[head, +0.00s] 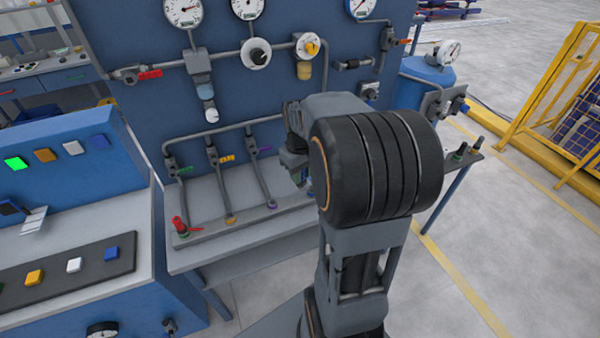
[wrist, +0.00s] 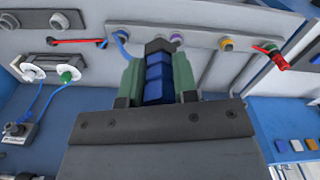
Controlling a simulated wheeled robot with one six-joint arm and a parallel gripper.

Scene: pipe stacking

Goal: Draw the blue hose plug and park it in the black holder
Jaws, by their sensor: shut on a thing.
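In the wrist view my gripper (wrist: 158,80) has two green fingers closed on the blue plug (wrist: 158,80). The plug has a dark collar at its far end, near the grey rail (wrist: 205,41). I cannot tell whether that end touches anything. A short blue hose (wrist: 121,44) shows at the rail, left of the plug. A black bar-shaped part (wrist: 60,20), possibly the black holder, sits at the upper left, apart from my gripper.
The rail carries a red valve (wrist: 270,57), a yellow fitting (wrist: 226,45) and a purple one (wrist: 176,38). The head view shows a blue console (head: 60,250) left and open floor (head: 510,240) right.

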